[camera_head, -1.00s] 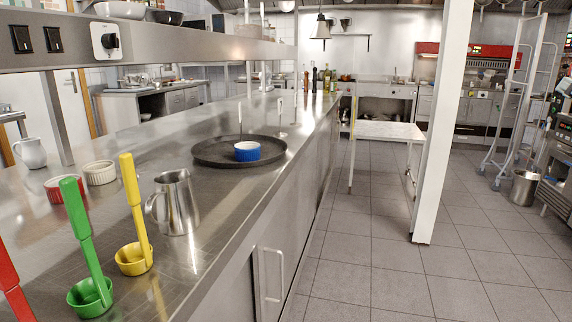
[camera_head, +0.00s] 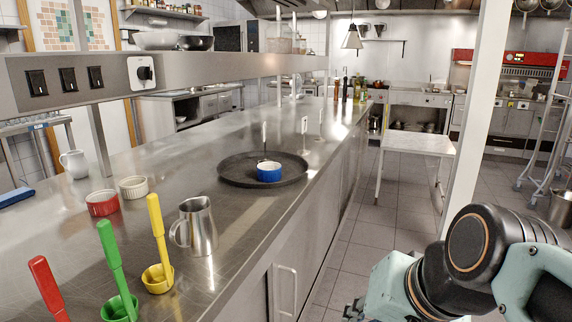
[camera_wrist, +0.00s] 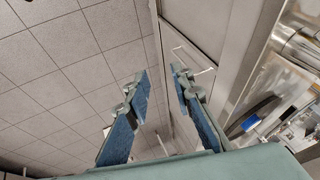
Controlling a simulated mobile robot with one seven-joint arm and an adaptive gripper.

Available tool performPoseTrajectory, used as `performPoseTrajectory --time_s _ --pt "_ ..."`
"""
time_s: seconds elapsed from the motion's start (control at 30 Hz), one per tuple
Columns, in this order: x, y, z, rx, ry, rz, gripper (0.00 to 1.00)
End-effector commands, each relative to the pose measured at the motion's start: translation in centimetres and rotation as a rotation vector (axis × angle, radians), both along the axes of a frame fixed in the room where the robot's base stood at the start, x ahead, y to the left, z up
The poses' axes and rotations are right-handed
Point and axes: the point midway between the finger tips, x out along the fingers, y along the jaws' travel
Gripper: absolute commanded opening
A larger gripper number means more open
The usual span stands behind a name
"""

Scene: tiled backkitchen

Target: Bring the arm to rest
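My arm (camera_head: 470,262) is folded at the lower right of the head view, to the right of the steel counter (camera_head: 225,238) and over the floor. My gripper shows in the wrist view (camera_wrist: 159,76), with its two blue-grey fingers apart and nothing between them. It is in front of the counter's cabinet side, beside a bar handle (camera_wrist: 196,58), with floor tiles to the left. In the head view I cannot clearly make out the fingers.
On the counter are a black round tray (camera_head: 232,179) with a blue ramekin (camera_head: 269,172), a steel jug (camera_head: 198,228), and green (camera_head: 110,258), yellow (camera_head: 157,232) and red (camera_head: 45,285) ladles. A white post (camera_head: 478,120) and a table (camera_head: 418,144) stand right.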

Motion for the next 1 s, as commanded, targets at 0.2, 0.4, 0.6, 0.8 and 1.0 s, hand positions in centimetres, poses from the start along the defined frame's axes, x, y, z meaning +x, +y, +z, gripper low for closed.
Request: performPoseTrajectory --time_s 0.2,0.4,0.6,0.8,1.0 --pt "-2.0 -1.7 2.2 -0.343 0.001 0.243 0.22" --pt "-2.0 -1.7 7.2 -0.338 0.002 0.239 0.22" --pt "-2.0 -1.7 12.6 -0.335 0.002 0.237 0.22" --pt "-2.0 -1.7 17.9 -0.335 0.001 0.236 0.22" --pt "-2.0 -1.7 22.9 -0.334 0.002 0.236 0.22"
